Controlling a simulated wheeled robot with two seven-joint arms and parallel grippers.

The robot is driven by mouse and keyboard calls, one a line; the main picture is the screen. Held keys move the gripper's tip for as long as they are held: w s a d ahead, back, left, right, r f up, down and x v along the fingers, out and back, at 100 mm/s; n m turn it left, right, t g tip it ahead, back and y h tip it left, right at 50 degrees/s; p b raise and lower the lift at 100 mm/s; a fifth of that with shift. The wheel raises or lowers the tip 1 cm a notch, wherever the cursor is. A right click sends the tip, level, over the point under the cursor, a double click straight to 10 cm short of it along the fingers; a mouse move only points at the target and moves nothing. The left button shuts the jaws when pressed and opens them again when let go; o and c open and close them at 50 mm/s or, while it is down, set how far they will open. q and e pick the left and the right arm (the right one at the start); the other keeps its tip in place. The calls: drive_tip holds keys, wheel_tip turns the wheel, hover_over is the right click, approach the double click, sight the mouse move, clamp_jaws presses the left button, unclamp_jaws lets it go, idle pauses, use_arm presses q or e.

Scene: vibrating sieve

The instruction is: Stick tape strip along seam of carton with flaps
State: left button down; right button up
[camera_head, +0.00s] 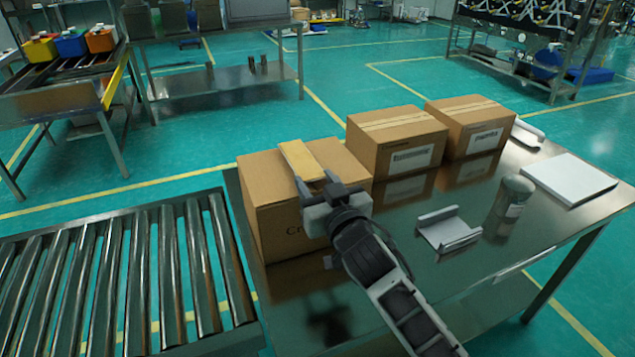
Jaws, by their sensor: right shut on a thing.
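A brown carton (263,198) stands upright at the left end of the metal table, its top closed. A short tan-yellow tape strip (301,160) lies over the carton's top, pointing away from me. My right gripper (316,183) is shut on the near end of the strip, at the carton's front top edge. I cannot tell whether the strip touches the top along its length. The gripper and arm hide part of the carton's front and lettering. The seam under the strip is hidden. My left gripper is not in view.
Two taped, labelled cartons (396,145) (469,128) stand behind on the metal table (405,262). A roller conveyor (120,270) adjoins the table's left side.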

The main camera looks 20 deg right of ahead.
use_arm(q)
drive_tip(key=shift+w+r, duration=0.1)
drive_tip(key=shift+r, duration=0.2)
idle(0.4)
use_arm(e)
drive_tip(key=o, duration=1)
use_arm(q)
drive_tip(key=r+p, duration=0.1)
drive_tip(key=p, duration=0.1)
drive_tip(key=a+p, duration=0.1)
drive_tip(key=p, duration=0.2)
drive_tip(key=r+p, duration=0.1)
drive_tip(key=p, duration=0.2)
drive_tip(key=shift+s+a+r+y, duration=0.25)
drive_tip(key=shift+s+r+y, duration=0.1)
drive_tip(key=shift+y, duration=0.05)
use_arm(e)
wheel_tip(320, 180, up, 8)
drive_tip(key=shift+r, duration=0.1)
